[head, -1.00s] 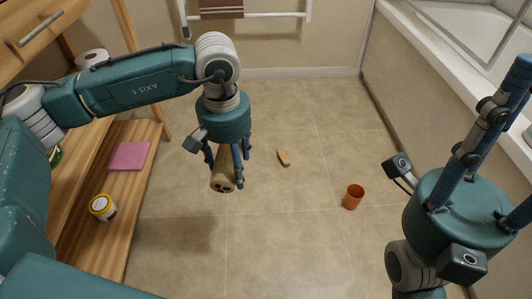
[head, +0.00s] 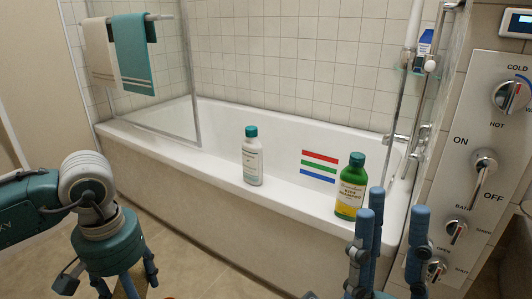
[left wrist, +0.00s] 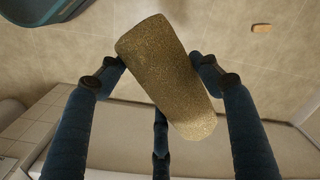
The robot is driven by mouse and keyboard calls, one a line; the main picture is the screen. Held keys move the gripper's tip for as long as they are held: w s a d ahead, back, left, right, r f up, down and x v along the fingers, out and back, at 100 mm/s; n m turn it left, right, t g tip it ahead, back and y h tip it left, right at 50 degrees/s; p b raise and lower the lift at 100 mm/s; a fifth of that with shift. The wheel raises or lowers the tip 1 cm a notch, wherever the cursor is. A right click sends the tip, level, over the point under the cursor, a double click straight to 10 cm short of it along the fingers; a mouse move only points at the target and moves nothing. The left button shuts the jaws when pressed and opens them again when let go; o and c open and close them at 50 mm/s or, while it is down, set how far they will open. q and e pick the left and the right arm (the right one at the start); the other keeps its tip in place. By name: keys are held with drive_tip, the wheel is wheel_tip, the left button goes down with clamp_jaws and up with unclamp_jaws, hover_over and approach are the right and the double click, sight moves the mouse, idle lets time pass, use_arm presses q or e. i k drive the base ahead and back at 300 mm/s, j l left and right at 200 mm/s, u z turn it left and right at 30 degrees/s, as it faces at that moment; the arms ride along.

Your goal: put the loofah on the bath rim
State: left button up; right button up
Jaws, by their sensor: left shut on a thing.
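The loofah (left wrist: 170,78) is a tan, rough cylinder. In the left wrist view it lies tilted between the dark fingers of my left gripper (left wrist: 160,82), which is shut on it above the floor. In the head view my left gripper (head: 122,284) is at the bottom left, in front of the bath, and the loofah is mostly out of the picture. The white bath rim (head: 205,163) runs along the bath's near side. My right gripper (head: 382,245) shows at the bottom right, its blue fingers apart and empty, in front of the rim's right part.
A white bottle with a teal cap (head: 252,160) and a green bottle (head: 350,188) stand on the rim. Coloured stripes (head: 318,166) show between them. The rim left of the white bottle is clear. A glass screen (head: 190,80) stands at the left. A control panel (head: 490,150) is at the right.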

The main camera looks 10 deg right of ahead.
sight(211, 165)
drive_tip(key=i+j+z, duration=0.15)
drive_tip(key=z, duration=0.2)
drive_tip(key=i+j+z, duration=0.5)
drive_tip(key=z, duration=0.25)
